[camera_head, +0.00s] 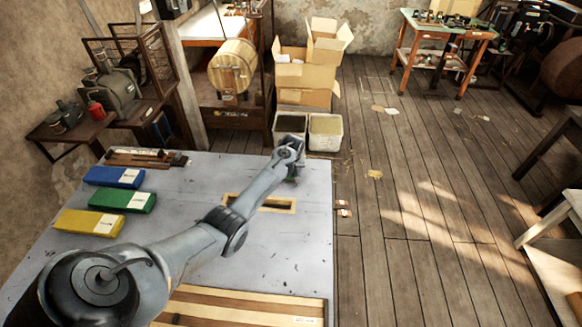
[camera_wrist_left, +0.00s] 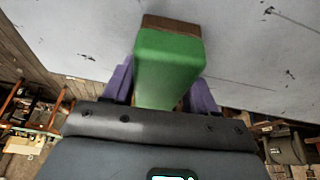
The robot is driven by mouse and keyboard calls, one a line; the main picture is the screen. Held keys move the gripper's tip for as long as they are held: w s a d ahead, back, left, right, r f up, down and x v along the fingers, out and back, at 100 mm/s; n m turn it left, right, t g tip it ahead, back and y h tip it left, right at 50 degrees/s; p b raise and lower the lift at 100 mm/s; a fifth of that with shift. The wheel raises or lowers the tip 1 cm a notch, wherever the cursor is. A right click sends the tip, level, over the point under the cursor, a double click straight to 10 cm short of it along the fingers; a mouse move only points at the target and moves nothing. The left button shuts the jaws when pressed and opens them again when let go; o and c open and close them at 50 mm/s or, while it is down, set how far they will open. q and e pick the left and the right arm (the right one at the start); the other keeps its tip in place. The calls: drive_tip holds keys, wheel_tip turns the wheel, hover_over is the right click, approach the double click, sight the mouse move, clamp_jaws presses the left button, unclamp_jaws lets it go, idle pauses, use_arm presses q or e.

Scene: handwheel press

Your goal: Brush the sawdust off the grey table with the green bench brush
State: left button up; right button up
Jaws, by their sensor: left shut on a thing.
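The green bench brush (camera_wrist_left: 168,65) is held between the purple fingers of my left gripper (camera_wrist_left: 162,88), with its brown part (camera_wrist_left: 172,25) at the far end. In the head view my left gripper (camera_head: 291,160) is over the far right part of the grey table (camera_head: 190,255); only a little green shows there. Whether the brush touches the table is unclear. Small dark flecks lie on the tabletop; I cannot tell whether they are sawdust or marks. My right gripper is not in view.
Blue (camera_head: 114,176), green (camera_head: 123,200) and yellow (camera_head: 89,222) boxes lie at the table's left. A wooden-framed slot (camera_head: 265,203) is mid-table, and a slatted wooden board (camera_head: 235,307) is at the front. White bins (camera_head: 325,133) stand beyond the far edge.

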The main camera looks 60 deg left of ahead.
use_arm(q)
drive_tip(key=r, duration=0.1)
drive_tip(key=r+p, duration=0.2)
drive_tip(key=r, duration=0.1)
drive_tip(key=shift+s+a, duration=0.25)
drive_tip(key=shift+a, duration=0.1)
drive_tip(key=shift+w+d+r+p, duration=0.1)
drive_tip(key=shift+d+r+p, duration=0.05)
drive_tip(key=shift+r+p, duration=0.6)
wheel_tip(320, 180, up, 2)
drive_tip(key=p, duration=0.2)
drive_tip(key=shift+r+p, duration=0.15)
drive_tip(key=shift+p, duration=0.15)
